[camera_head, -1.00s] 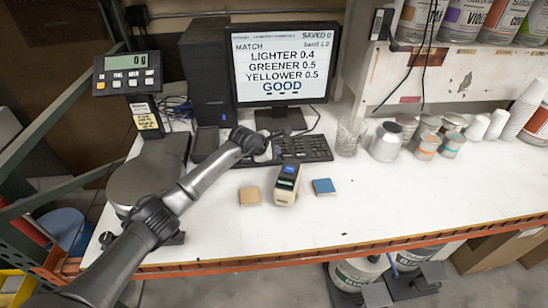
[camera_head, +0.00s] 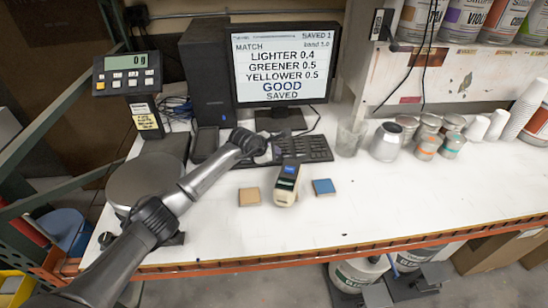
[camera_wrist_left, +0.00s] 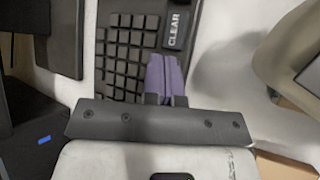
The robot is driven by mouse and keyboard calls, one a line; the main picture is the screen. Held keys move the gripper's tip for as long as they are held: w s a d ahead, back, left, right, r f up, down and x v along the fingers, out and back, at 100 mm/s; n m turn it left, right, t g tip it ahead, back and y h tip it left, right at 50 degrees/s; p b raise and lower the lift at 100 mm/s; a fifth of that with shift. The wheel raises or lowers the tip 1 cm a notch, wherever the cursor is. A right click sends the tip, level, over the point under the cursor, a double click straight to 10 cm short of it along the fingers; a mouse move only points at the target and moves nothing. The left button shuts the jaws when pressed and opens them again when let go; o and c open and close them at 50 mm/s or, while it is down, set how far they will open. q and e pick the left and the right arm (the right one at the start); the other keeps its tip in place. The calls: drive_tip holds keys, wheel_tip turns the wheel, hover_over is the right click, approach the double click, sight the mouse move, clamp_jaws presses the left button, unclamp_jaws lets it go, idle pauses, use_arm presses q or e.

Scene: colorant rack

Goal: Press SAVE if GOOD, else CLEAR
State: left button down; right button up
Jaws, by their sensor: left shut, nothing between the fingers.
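The monitor (camera_head: 280,65) reads LIGHTER 0.4, GREENER 0.5, YELLOWER 0.5, then GOOD in blue with SAVED below it. Its top corner reads SAVED 1. The black keyboard (camera_head: 316,149) lies in front of it. My left gripper (camera_head: 266,158) is over the keyboard's left part. In the left wrist view its purple fingers (camera_wrist_left: 165,78) are shut and empty, over the keys. The CLEAR key (camera_wrist_left: 174,30) shows just beyond the fingertips. I see no SAVE label; the fingers and gripper body hide part of the keyboard. My right gripper is not in view.
A handheld colour meter (camera_head: 286,184) stands between a tan tile (camera_head: 249,196) and a blue tile (camera_head: 324,187). A glass (camera_head: 350,136) and several cans are to the right. A scale display (camera_head: 127,73) reads 0 g. The front of the white bench is clear.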

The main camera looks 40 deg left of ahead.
use_arm(q)
drive_tip(key=shift+r+p, duration=0.35)
drive_tip(key=shift+r, duration=0.25)
drive_tip(key=shift+r, duration=0.1)
drive_tip(key=shift+r+p, duration=1.65)
drive_tip(key=shift+r, duration=0.85)
